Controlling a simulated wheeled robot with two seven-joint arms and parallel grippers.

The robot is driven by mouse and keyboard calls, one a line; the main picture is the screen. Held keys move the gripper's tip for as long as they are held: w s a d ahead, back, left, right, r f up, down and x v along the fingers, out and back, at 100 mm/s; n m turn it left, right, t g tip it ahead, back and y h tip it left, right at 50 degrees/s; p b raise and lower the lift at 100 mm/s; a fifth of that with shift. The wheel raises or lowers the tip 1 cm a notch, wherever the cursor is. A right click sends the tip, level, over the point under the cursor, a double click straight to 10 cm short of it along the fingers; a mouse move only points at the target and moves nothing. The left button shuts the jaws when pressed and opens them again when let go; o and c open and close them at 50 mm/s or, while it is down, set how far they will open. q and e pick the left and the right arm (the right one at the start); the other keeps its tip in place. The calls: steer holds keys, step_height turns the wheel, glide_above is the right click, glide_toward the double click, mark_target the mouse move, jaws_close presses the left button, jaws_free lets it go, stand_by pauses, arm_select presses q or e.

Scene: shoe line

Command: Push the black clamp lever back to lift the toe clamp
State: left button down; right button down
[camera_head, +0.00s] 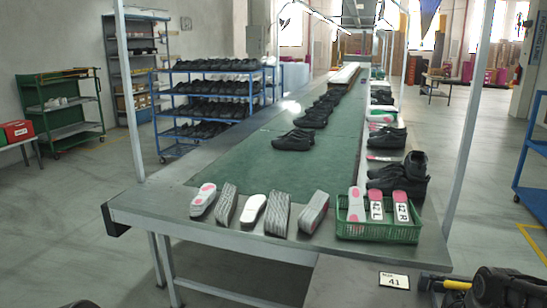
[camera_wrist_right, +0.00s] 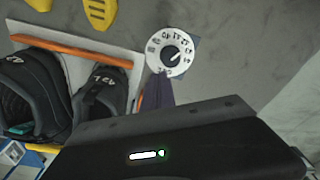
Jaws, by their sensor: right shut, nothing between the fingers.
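I cannot make out the black clamp lever or the toe clamp for sure. Two yellow parts (camera_wrist_right: 100,12) show at the top of that view; I cannot tell what they belong to. In the head view a black and yellow object (camera_head: 455,284) is cut off at the bottom right, and I cannot tell what it is. My left gripper is not in view.
Dark shoes (camera_wrist_right: 98,98) stand at the left of the wrist view near orange strips (camera_wrist_right: 75,48). In the head view the metal bench (camera_head: 160,205) carries shoes, several soles (camera_head: 278,212) and a green basket (camera_head: 378,232). A card marked 41 (camera_head: 394,280) lies at the front right.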

steer(key=shift+w, duration=0.1)
stand_by(0.5)
steer(key=w, duration=0.2)
steer(key=w+d+p, duration=0.1)
steer(key=w, duration=0.1)
steer(key=shift+w+d, duration=0.15)
steer(key=shift+w+d+p, duration=0.35)
steer(key=shift+w+p, duration=0.15)
steer(key=shift+w, duration=0.5)
steer(key=shift+w+d+p, duration=0.3)
steer(key=shift+w+p, duration=0.15)
steer(key=shift+w, duration=0.55)
steer(key=shift+w+d+p, duration=0.35)
steer(key=shift+w+p, duration=0.15)
steer(key=shift+w, duration=0.5)
steer(key=shift+s+a, duration=0.25)
steer(key=shift+s, duration=0.45)
steer(key=shift+r, duration=0.1)
